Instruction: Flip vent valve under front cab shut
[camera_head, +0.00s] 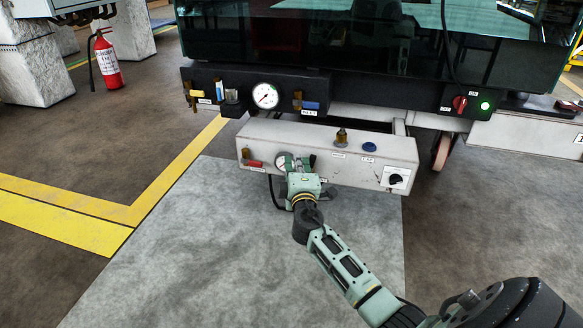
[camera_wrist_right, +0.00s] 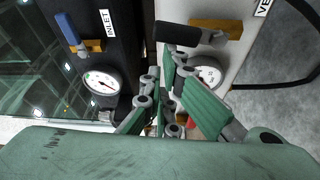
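The vent valve shows in the right wrist view as a brass body (camera_wrist_right: 222,27) on the pale panel, with a black handle (camera_wrist_right: 180,33) lying roughly along the body's line. A label starting "VE" is beside it. In the head view the valve's black handle (camera_head: 312,160) is partly hidden by my right gripper (camera_head: 298,170), at the face of the white box (camera_head: 365,172). In the wrist view my right gripper's fingers (camera_wrist_right: 166,68) converge, look shut and empty, and point close to the handle. I cannot tell whether they touch it. My left gripper is not in view.
A gauge (camera_wrist_right: 208,72) sits close beside the fingers, and a red-handled valve (camera_head: 255,164) is left of it. Above is a black panel with a larger gauge (camera_head: 265,95) and the blue inlet valve (camera_head: 311,105). A black knob (camera_head: 396,180) is at right. The floor in front is clear.

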